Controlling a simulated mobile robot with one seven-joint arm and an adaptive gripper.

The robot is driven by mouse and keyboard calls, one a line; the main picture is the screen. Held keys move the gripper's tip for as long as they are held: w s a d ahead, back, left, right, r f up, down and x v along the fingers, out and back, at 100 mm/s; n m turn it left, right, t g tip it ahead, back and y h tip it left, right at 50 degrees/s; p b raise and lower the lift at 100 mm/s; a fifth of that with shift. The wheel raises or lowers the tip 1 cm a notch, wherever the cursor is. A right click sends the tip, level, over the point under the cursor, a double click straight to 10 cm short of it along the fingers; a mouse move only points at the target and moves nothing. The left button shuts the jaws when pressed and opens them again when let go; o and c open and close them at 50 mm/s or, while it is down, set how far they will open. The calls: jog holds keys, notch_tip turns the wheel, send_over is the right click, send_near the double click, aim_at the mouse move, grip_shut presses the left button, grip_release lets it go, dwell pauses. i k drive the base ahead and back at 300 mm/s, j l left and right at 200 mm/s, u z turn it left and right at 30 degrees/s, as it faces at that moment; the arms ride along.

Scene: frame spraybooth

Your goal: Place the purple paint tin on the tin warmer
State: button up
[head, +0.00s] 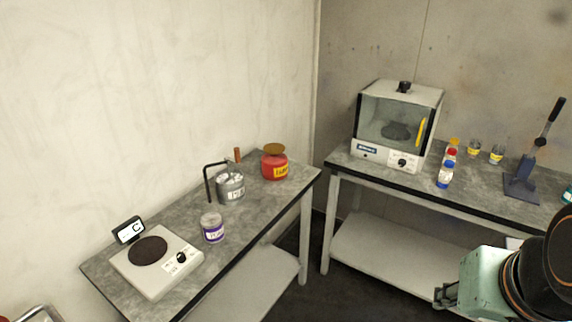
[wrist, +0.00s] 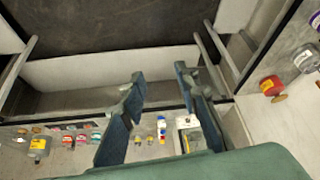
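The purple paint tin (head: 213,232) is a small clear jar with a purple label. It stands upright on the left table, just right of the tin warmer. The tin warmer (head: 185,268) is a white hotplate with a dark round plate, a knob and a small display behind it; its plate is bare. My gripper (head: 446,295) is at the lower right in the head view, well away from both. In the wrist view my gripper (wrist: 160,76) has its fingers apart with nothing between them. A purple label shows in part at that view's top right edge.
The left table (head: 262,212) also bears a grey tin (head: 231,190) with a bent black rod by it, and a red jar (head: 274,167). The right table (head: 338,160) bears a glass-fronted oven (head: 385,150), small bottles (head: 445,178) and a blue lever press (head: 522,185).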

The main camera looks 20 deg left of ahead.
aim_at(148, 249)
jog(key=u, duration=1.6)
